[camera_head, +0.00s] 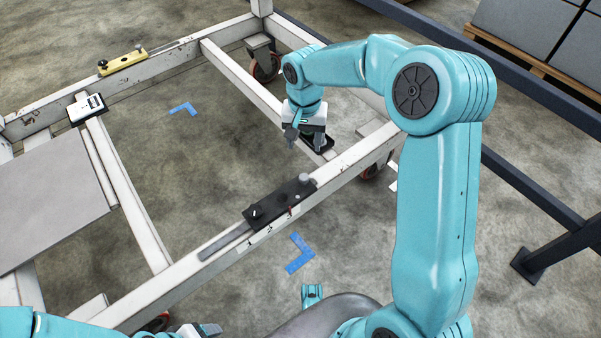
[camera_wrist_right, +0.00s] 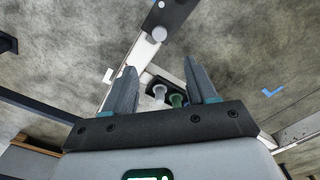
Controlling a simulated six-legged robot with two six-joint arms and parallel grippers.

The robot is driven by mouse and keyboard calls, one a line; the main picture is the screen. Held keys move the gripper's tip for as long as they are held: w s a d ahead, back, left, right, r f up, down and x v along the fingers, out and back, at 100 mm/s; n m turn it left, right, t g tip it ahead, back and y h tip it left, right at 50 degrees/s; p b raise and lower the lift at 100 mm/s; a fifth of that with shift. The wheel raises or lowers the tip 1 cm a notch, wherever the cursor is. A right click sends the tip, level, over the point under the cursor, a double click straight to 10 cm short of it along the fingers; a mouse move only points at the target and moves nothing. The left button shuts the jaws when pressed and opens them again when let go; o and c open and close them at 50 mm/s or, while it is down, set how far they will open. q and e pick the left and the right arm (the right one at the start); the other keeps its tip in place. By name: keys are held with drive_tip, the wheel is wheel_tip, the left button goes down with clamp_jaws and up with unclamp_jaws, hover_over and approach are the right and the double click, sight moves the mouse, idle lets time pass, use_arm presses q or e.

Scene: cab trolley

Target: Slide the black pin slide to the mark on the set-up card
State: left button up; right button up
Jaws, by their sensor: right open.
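The black pin slide (camera_head: 280,203) sits on the near white rail of the trolley, with a grey round pin head at its right end and a small knob at its left. It also shows at the top of the right wrist view (camera_wrist_right: 172,14). My right gripper (camera_head: 303,143) is open and apart from the slide, above a small black holder (camera_head: 319,144) on a cross beam. In the right wrist view, a grey pin (camera_wrist_right: 159,92) and a green pin (camera_wrist_right: 178,99) show between the fingers. My left gripper (camera_head: 205,330) is partly visible at the bottom edge. I cannot identify the set-up card for certain.
A white device with a dark display (camera_head: 87,107) sits on the left beam. A yellow block with a black knob (camera_head: 122,62) lies on the far rail. A grey panel (camera_head: 50,205) covers the left. Blue floor marks (camera_head: 299,252) lie by the trolley; dark railing stands right.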

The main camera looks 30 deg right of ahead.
sight(304, 177)
wheel_tip(304, 177, down, 14)
drive_tip(key=b, duration=0.4)
drive_tip(key=shift+f+b, duration=0.15)
drive_tip(key=shift+b, duration=0.15)
use_arm(q)
drive_tip(key=f, duration=0.3)
drive_tip(key=a+f, duration=0.1)
drive_tip(key=shift+w+f, duration=0.3)
drive_tip(key=shift+f, duration=0.05)
use_arm(e)
drive_tip(key=shift+s, duration=0.1)
clamp_jaws()
use_arm(q)
drive_tip(key=shift+w+a+f+n+t+b, duration=0.1)
drive_tip(key=shift+w+f+n+t+b, duration=0.05)
drive_tip(key=shift+f+b, duration=0.35)
drive_tip(key=shift+w+f+n+t+b, duration=0.1)
drive_tip(key=shift+f+n+t+b, duration=0.05)
drive_tip(key=shift+f+b, duration=0.3)
use_arm(e)
drive_tip(key=a, duration=0.9)
drive_tip(key=s+a, duration=0.1)
drive_tip(key=a, duration=0.4)
drive_tip(key=shift+a, duration=0.2)
